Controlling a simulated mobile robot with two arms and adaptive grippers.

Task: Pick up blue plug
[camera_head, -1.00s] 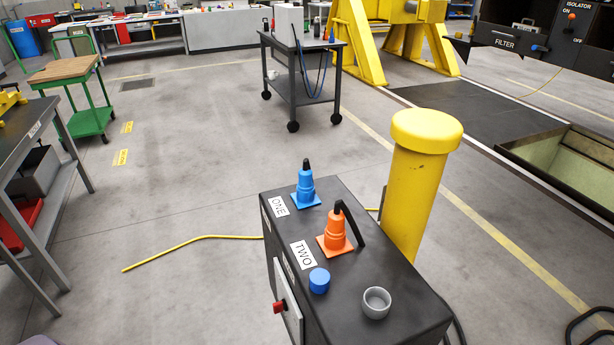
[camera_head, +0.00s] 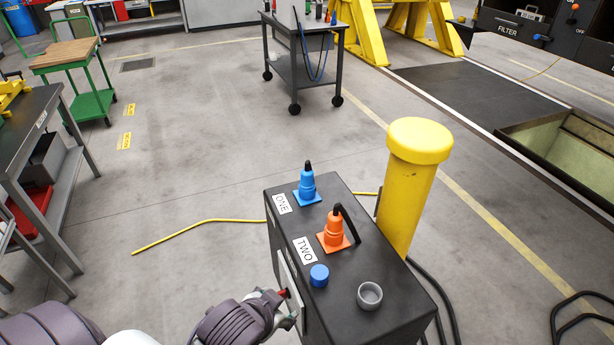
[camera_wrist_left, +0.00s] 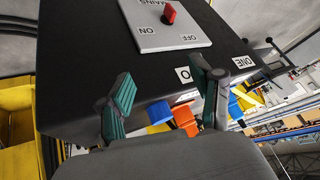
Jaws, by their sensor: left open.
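The blue plug (camera_head: 307,187) stands upright on top of the dark box, beside the label ONE, with a black tip on top. In the left wrist view a blue shape at the right (camera_wrist_left: 236,106) appears to be this plug, partly behind a finger. My left gripper (camera_head: 287,308) is at the box's front left side near the red switch, below the box top and apart from the blue plug. The left wrist view shows its two fingers (camera_wrist_left: 162,88) spread with nothing between them. My right gripper is not in view.
The orange plug (camera_head: 333,233) with a black handle, a blue cap (camera_head: 319,276) and a grey socket (camera_head: 370,296) are on the box top (camera_head: 345,270). The red switch (camera_head: 283,294) sits on its side panel. A yellow post (camera_head: 408,195) stands close behind right.

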